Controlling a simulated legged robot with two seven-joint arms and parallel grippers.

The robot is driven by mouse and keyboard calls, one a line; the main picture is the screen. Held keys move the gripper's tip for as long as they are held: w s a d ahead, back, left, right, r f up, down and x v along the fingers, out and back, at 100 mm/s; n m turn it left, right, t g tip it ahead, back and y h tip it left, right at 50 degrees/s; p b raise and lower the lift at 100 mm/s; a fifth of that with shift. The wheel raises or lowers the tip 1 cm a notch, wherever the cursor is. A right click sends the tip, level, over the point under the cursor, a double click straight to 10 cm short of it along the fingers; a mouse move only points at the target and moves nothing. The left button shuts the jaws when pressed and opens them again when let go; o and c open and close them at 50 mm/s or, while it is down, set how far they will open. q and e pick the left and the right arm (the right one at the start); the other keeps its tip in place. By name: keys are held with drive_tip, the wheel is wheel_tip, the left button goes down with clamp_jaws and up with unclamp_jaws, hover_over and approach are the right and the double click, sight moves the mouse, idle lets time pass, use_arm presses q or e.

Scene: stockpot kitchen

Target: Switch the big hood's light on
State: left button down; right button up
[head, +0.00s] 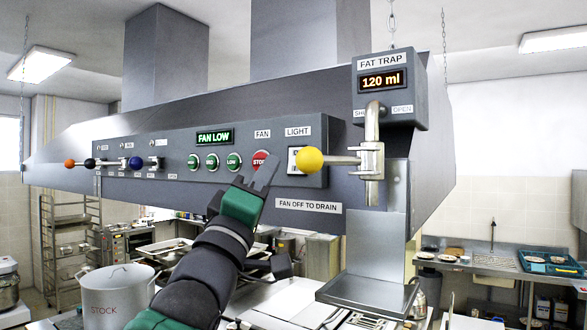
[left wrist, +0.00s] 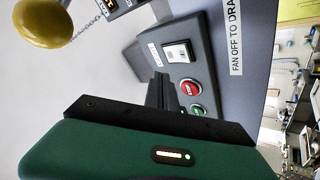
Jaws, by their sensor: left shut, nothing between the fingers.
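The big hood (head: 330,112) carries a long grey control panel on its front. The light switch (head: 293,158), a white rocker under the LIGHT label, is partly hidden by the yellow knob in the head view. It shows clearly in the left wrist view (left wrist: 178,52). My left gripper (head: 267,172) is shut and empty, in front of the panel just left of and below the switch, by the red STOP button (head: 259,157). In the left wrist view its dark fingers (left wrist: 160,90) point toward the panel. I cannot tell if they touch it. My right gripper is not in view.
A lever with a yellow knob (head: 309,160) sticks out beside the switch, below the fat trap box (head: 390,90) reading 120 ml. Green fan buttons (head: 212,161) lie left of STOP; the display (head: 213,137) reads FAN LOW. A stockpot (head: 115,297) stands below left.

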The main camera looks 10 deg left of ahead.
sight(293, 159)
use_arm(q)
drive_tip(key=w, duration=0.1)
drive_tip(key=w+d, duration=0.1)
drive_tip(key=w, duration=0.1)
drive_tip(key=shift+w+d+f, duration=0.25)
drive_tip(key=shift+w, duration=0.05)
drive_tip(key=shift+a, duration=0.1)
drive_tip(key=shift+s, duration=0.15)
drive_tip(key=shift+w, duration=0.2)
idle(1.4)
drive_tip(key=shift+w, duration=0.2)
drive_tip(key=shift+w+d, duration=0.25)
idle(0.7)
